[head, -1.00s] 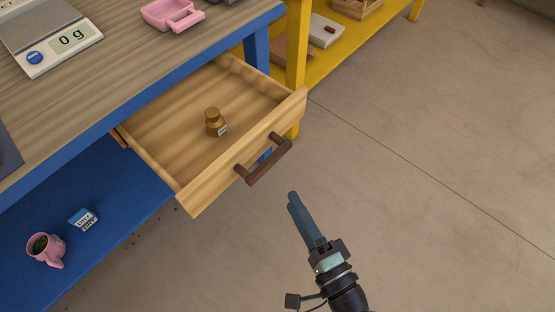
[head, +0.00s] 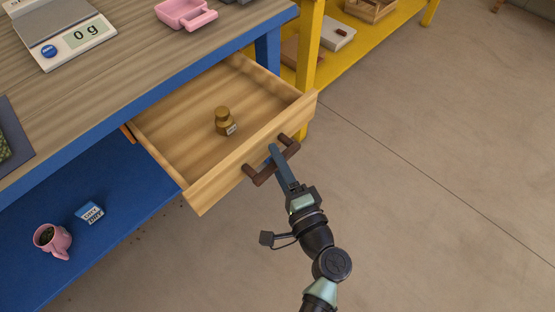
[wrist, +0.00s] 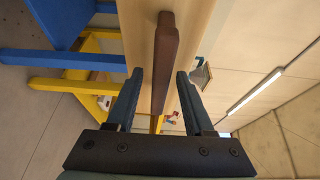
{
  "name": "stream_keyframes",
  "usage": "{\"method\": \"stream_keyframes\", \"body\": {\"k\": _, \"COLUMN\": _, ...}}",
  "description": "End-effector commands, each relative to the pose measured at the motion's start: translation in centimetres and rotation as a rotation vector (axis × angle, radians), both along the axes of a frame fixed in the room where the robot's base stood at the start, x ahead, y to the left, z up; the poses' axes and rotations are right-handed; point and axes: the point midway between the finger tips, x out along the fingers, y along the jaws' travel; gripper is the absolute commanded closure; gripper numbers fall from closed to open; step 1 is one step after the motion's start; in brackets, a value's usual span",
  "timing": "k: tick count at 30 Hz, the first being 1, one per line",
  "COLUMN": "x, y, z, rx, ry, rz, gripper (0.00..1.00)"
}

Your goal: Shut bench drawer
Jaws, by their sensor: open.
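The wooden bench drawer (head: 222,183) is pulled out from under the bench top in the head view. A small brown bottle (head: 225,121) with a label stands inside it. The dark brown bar handle (head: 262,174) is on its front; it also shows in the wrist view (wrist: 164,60). My gripper (head: 274,150) is at the handle. In the wrist view its fingers (wrist: 156,90) are apart, one on each side of the handle bar, with gaps visible. Part of the handle is hidden behind the fingers in the head view.
The bench top (head: 130,75) holds a scale (head: 80,38) reading 0 g and a pink tray (head: 186,14). A blue lower shelf (head: 130,215) holds a pink mug (head: 52,239) and a small blue box (head: 90,212). A yellow shelf unit (head: 311,45) stands behind. The floor at right is clear.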

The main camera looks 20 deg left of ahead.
Motion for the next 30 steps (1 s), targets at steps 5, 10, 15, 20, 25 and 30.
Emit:
{"method": "stream_keyframes", "body": {"k": 5, "x": -0.01, "y": -0.04, "z": 0.01, "rx": 0.0, "ry": 0.0, "rz": 0.0, "gripper": 0.74}}
{"method": "stream_keyframes", "body": {"k": 10, "x": -0.01, "y": -0.04, "z": 0.01, "rx": 0.0, "ry": 0.0, "rz": 0.0, "gripper": 1.0}}
{"method": "stream_keyframes", "body": {"k": 15, "x": -0.01, "y": -0.06, "z": 0.01, "rx": 0.0, "ry": 0.0, "rz": 0.0, "gripper": 1.0}}
{"method": "stream_keyframes", "body": {"k": 20, "x": -0.02, "y": -0.06, "z": 0.01, "rx": 0.0, "ry": 0.0, "rz": 0.0, "gripper": 1.0}}
{"method": "stream_keyframes", "body": {"k": 25, "x": -0.02, "y": -0.06, "z": 0.01, "rx": 0.0, "ry": 0.0, "rz": 0.0, "gripper": 1.0}}
{"method": "stream_keyframes", "body": {"k": 30, "x": -0.02, "y": -0.06, "z": 0.01, "rx": 0.0, "ry": 0.0, "rz": -0.001, "gripper": 1.0}}
